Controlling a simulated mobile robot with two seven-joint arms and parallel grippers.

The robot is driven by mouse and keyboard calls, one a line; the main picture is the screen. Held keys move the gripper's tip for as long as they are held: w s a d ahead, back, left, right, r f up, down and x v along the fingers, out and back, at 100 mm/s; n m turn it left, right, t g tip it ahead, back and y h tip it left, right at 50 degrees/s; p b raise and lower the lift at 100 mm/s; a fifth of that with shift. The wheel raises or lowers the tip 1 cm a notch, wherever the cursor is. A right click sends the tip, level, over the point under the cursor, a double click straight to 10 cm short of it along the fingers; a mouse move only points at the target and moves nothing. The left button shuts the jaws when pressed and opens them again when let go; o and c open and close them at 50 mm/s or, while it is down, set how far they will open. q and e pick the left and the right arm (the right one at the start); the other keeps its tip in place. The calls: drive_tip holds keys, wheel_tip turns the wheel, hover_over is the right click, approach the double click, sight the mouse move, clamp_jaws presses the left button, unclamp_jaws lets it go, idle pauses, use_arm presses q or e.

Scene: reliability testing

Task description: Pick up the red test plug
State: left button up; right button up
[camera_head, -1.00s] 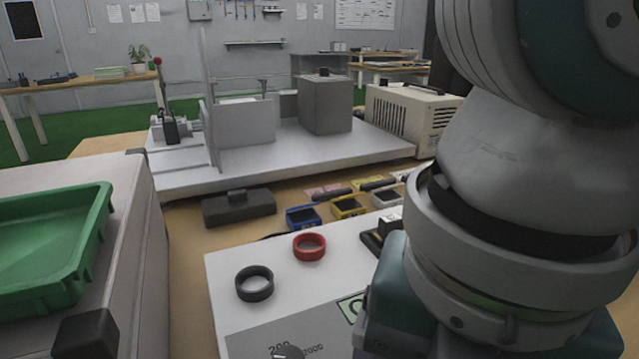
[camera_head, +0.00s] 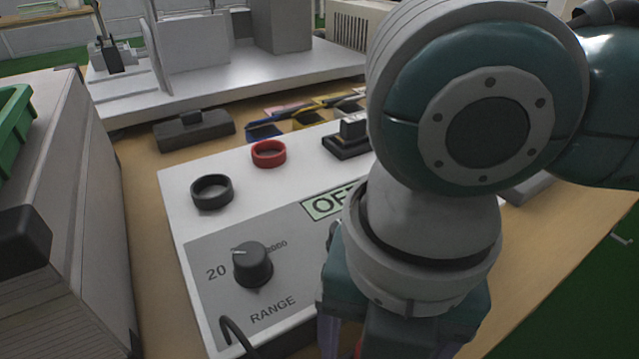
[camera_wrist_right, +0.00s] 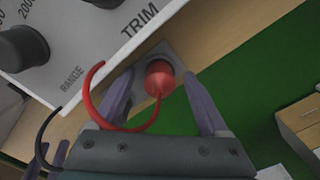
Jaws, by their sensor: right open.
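The red test plug (camera_wrist_right: 159,77) shows in the right wrist view with its red lead curving to the left. It stands at a small grey plate (camera_wrist_right: 183,52) beside the instrument. My right gripper (camera_wrist_right: 160,86) is open, with one finger on each side of the plug and visible gaps between. In the head view my right arm covers most of this spot. Only a bit of red (camera_head: 358,348) and part of a finger show at the bottom edge. My left gripper is not in view.
The white instrument (camera_head: 180,235) has a RANGE knob (camera_head: 253,265), a black ring socket (camera_head: 212,191) and a red ring socket (camera_head: 268,153). A black lead (camera_head: 236,335) curves at its front. A grey case (camera_head: 75,180) stands on the left.

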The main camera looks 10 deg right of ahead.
clamp_jaws()
idle(0.4)
drive_tip(key=shift+r, duration=0.1)
